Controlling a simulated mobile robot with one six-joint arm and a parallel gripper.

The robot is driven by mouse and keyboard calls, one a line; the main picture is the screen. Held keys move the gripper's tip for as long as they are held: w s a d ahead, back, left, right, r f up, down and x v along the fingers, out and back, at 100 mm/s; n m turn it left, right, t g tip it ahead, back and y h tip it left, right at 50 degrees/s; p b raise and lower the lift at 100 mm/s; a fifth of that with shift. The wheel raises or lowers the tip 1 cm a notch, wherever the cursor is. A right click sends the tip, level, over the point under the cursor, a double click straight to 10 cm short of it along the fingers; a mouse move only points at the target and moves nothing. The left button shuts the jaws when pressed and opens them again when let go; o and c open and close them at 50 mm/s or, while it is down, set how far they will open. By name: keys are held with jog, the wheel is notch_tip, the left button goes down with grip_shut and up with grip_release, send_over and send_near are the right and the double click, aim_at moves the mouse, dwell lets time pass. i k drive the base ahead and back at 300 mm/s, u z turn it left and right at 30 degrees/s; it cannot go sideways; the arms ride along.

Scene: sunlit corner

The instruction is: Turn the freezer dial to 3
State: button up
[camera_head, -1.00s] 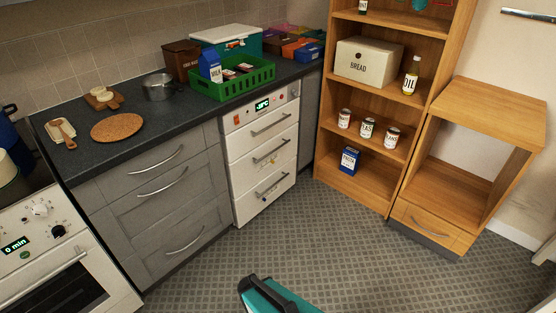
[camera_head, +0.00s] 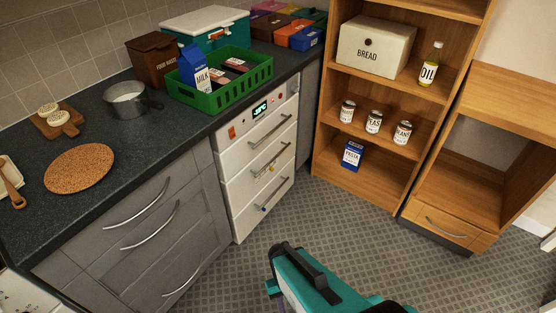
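The white freezer (camera_head: 250,165) is built in under the dark worktop, with drawers and bar handles. Its top panel holds a small lit green display (camera_head: 260,110), too small to read surely, and small red marks. A small pale round shape at the panel's right end looks like the dial (camera_head: 294,88); its setting is too small to read. My gripper (camera_head: 284,250) is the dark end of my teal arm at the bottom middle, over the floor, below and apart from the freezer. Its fingers are not clear, so I cannot tell if it is open.
A green crate (camera_head: 214,100) with a milk carton (camera_head: 193,66) stands on the worktop above the freezer. A wooden shelf unit (camera_head: 361,182) stands to the right. The patterned floor (camera_head: 330,225) before the freezer is clear.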

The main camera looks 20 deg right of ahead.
aim_at(294, 88)
jog(key=z, duration=0.25)
jog(key=i, duration=1.1)
jog(key=z, duration=0.1)
